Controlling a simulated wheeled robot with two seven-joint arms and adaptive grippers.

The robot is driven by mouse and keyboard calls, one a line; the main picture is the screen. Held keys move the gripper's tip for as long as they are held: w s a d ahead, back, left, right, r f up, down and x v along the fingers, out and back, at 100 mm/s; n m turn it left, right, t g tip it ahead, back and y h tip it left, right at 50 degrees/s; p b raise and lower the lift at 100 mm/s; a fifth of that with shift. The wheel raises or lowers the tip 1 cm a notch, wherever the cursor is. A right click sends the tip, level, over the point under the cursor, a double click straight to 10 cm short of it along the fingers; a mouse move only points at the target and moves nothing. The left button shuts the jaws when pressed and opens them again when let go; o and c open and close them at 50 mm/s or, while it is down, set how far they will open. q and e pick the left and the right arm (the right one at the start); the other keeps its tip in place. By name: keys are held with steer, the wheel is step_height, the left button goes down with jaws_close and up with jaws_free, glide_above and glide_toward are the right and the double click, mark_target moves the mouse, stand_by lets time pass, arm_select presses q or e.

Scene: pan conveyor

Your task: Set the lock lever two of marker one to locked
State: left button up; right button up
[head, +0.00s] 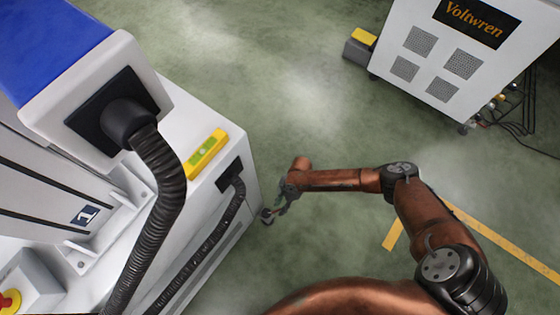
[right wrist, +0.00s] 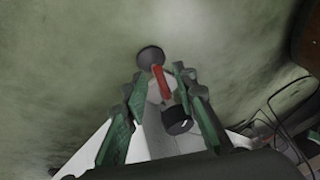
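The white machine with the label "1" (head: 87,215) fills the left of the head view. My right gripper (head: 270,213) is beside its right edge, pointing toward it. In the right wrist view my right gripper (right wrist: 161,74) is open, its green fingers spread to either side. A red lever (right wrist: 159,83) shows in the gap between the fingertips, with a dark round knob (right wrist: 150,57) at its far end. A dark cylinder (right wrist: 176,121) is nearer the palm. I cannot tell whether a finger touches the lever. The lever is not distinguishable in the head view. My left gripper is out of view.
A black corrugated hose (head: 150,220) runs down the machine's front. A yellow level-like box (head: 206,153) is on its white top. A white Voltwren cabinet (head: 445,50) with cables stands at upper right. Green floor with yellow lines (head: 500,242) lies open between them.

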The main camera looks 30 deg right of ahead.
jaws_close()
stand_by(0.6)
